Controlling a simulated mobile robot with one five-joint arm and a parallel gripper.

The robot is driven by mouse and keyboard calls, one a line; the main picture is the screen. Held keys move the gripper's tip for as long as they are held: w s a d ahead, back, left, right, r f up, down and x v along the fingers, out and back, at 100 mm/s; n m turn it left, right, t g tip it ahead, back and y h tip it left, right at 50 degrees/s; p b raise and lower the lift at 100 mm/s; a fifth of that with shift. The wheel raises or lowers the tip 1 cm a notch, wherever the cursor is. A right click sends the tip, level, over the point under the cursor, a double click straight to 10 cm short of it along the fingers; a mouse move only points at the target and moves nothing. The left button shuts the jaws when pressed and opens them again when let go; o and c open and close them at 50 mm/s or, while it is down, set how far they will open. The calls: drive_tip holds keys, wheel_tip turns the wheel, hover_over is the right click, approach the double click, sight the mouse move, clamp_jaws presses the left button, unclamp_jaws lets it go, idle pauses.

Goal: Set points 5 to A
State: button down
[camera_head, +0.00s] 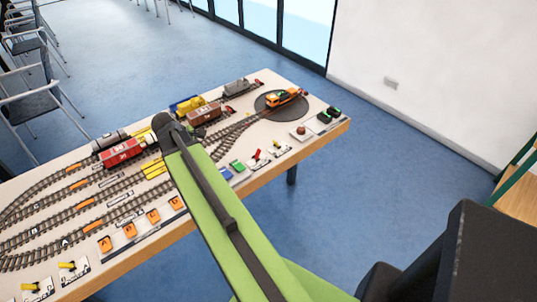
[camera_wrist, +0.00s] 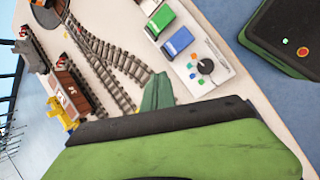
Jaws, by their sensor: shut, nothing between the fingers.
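On the layout board stand yellow-handled levers (camera_head: 68,266) at the near left and a row of orange levers (camera_head: 153,215) along the front edge. A red lever (camera_head: 256,155) and another small yellow lever (camera_head: 277,144) stand farther right. Their number labels are too small to read, so I cannot tell which is points 5. My gripper (camera_wrist: 157,92) shows as a dark green tip in the wrist view, shut and empty, over the board between the tracks and a dial panel (camera_wrist: 205,67). In the head view my arm hides it and part of the board.
Tracks (camera_head: 85,205) run along the board, with a red wagon (camera_head: 122,152), a brown wagon (camera_head: 204,114) and an orange crane (camera_head: 281,98) on a dark turntable (camera_head: 262,108). Blue floor (camera_head: 350,200) lies clear in front.

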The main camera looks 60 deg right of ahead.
sight(276, 144)
drive_tip(key=s+d+n+g+h+b, duration=0.1)
drive_tip(key=s+d+n, duration=0.2)
drive_tip(key=d, duration=0.6)
drive_tip(key=s+d+f+n+g+h+b, duration=0.1)
drive_tip(key=s+d+n+b, duration=0.1)
drive_tip(key=s+d, duration=0.5)
drive_tip(key=d, duration=0.2)
drive_tip(key=shift+d+n+h, duration=0.4)
drive_tip(key=shift+f, duration=0.1)
drive_tip(key=b+x, duration=0.7)
drive_tip(key=x, duration=0.2)
drive_tip(key=shift+f, duration=0.2)
drive_tip(key=shift+s+d+f, duration=0.15)
drive_tip(key=shift+d, duration=0.15)
drive_tip(key=shift+a, duration=0.1)
